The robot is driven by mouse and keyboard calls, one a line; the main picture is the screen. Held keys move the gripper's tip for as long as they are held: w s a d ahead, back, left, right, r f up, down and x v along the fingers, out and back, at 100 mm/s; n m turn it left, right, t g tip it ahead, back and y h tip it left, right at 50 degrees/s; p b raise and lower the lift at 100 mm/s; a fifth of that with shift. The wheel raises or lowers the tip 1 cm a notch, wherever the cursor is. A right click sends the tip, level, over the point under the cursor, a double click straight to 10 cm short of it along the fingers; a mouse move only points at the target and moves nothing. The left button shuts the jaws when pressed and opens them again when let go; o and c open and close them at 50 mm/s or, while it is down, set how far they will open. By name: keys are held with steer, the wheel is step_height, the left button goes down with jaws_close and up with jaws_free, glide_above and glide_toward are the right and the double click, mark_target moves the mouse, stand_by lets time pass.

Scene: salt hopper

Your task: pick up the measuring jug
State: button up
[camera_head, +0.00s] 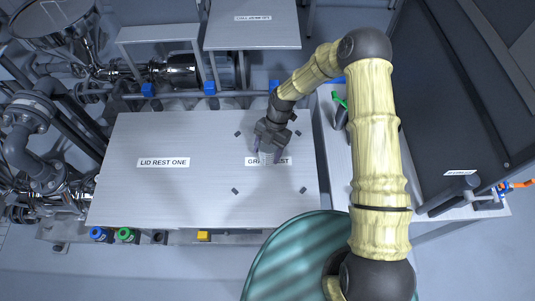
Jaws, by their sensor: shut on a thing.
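My gripper (265,149) points down over the right part of the pale metal table (205,190). It is shut on a small, pale, see-through thing (266,158), which looks like the measuring jug. Only a little of this thing shows below the jaws, and its outline is faint. It overlaps the middle of a label (281,161) that reads in part "GRA" and "EST". I cannot tell whether it touches the table or hangs just above it. A small purple patch shows at the gripper's left side.
The "LID REST ONE" label (163,162) lies on the clear left part of the table. Pipes (40,140) crowd the far left. A green-topped item (340,100) stands right of the table. A dark panel (465,90) fills the right. Coloured fittings (126,235) line the front edge.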

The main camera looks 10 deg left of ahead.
steer(key=shift+f+p, duration=0.35)
steer(key=shift+f, duration=1.2)
steer(key=shift+f, duration=0.15)
steer(key=o, duration=1)
steer(key=b+v, duration=0.4)
steer(key=v, duration=0.8)
steer(key=shift+d, duration=0.1)
steer(key=shift+r, duration=0.25)
